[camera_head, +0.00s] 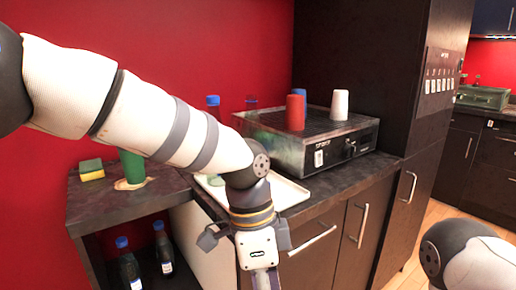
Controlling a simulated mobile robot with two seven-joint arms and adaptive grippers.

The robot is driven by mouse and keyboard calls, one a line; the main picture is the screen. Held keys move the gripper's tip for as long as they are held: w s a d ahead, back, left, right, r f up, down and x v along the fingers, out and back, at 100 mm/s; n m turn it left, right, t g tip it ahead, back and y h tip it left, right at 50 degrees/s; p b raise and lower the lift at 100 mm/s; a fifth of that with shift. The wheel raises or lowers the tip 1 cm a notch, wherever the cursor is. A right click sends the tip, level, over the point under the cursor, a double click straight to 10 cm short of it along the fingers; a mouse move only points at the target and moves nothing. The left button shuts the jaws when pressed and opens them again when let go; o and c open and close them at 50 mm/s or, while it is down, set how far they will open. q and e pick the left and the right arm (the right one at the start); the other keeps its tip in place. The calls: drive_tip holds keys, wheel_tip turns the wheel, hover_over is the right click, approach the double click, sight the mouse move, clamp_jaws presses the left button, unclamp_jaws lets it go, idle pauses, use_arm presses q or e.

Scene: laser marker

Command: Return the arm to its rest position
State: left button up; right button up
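My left arm (150,115) reaches in from the left across the picture. It bends down at the wrist in front of the counter. My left gripper (264,280) points down in front of the dark cabinet doors, and its fingertips are cut off by the bottom edge. I cannot tell whether it is open or holds anything. Only a rounded white and dark part of my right arm (470,262) shows at the bottom right. My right gripper is out of the picture.
A white tray (290,190) lies on the counter behind my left wrist. A grey machine (290,150) bears a red cup (295,112) and a white cup (340,105). A green cup (131,167) and a sponge (91,169) stand left. Bottles (164,250) stand on the lower shelf.

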use_arm(q)
drive_tip(key=s+a+f+n, duration=0.3)
drive_tip(key=s+f, duration=0.1)
drive_tip(key=f, duration=0.3)
drive_tip(key=s+a+f+n+g+h, duration=0.1)
drive_tip(key=s+a+f+n, duration=0.2)
drive_tip(key=f, duration=0.4)
drive_tip(key=s+a+f+n, duration=0.2)
drive_tip(key=s+f+n, duration=0.1)
drive_tip(key=s+f, duration=0.3)
drive_tip(key=s+a+f+n+y, duration=0.1)
drive_tip(key=s+a+f+n, duration=0.2)
drive_tip(key=s+a, duration=0.5)
drive_tip(key=s+a+f+n+y, duration=0.1)
drive_tip(key=s+a+f+n, duration=0.2)
drive_tip(key=s+a+n, duration=0.3)
drive_tip(key=s+a, duration=0.2)
drive_tip(key=s, duration=0.1)
drive_tip(key=shift+f+y, duration=0.15)
drive_tip(key=shift+y, duration=0.25)
use_arm(e)
drive_tip(key=shift+w+a, duration=0.1)
drive_tip(key=shift+w, duration=0.05)
